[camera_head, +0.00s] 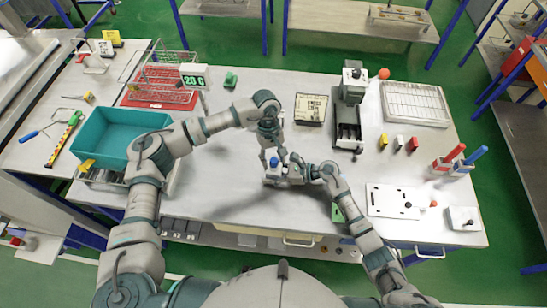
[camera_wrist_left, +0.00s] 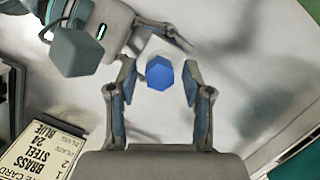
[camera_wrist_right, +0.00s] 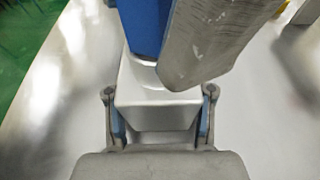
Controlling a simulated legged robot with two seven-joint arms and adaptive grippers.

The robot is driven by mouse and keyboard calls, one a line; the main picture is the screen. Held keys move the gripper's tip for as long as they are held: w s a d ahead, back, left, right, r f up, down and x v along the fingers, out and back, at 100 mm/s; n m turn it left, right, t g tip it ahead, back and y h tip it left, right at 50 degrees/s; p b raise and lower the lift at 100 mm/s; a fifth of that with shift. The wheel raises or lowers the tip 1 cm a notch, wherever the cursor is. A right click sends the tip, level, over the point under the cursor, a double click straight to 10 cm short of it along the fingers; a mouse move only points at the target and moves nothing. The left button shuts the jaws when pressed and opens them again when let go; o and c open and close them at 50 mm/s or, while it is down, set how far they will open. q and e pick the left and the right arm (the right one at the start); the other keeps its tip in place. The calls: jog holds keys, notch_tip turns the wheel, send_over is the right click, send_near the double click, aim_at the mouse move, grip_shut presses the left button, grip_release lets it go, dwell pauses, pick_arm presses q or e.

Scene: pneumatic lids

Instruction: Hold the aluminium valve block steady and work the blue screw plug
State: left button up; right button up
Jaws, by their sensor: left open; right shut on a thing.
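The aluminium valve block (camera_wrist_right: 155,110) is a bright metal block on the bench, between the fingers of my right gripper (camera_wrist_right: 160,125), which is shut on it. In the head view the block (camera_head: 271,179) is small and partly covered by the arms. The blue screw plug (camera_wrist_left: 159,73) has a hexagonal head and stands on top of the block; it also shows in the right wrist view (camera_wrist_right: 144,28). My left gripper (camera_wrist_left: 158,80) is open above the block, with a finger on each side of the plug and a visible gap on both sides.
A teal bin (camera_head: 115,140) and red rack (camera_head: 160,97) stand on the left. A printed card (camera_head: 310,108) and a dark fixture (camera_head: 348,125) lie behind the grippers. A white plate (camera_head: 392,201) and red and blue handled tools (camera_head: 449,160) are on the right.

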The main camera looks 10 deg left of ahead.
jog(key=shift+r, duration=0.1)
pick_arm(q)
jog(key=n+t+h, duration=0.1)
jog(key=n, duration=0.4)
jog(key=shift+s+n, duration=0.15)
jog(key=shift+n, duration=0.25)
pick_arm(e)
jog(key=shift+d, duration=0.1)
pick_arm(q)
jog(key=shift+n, duration=1.1)
jog(key=shift+t, duration=0.3)
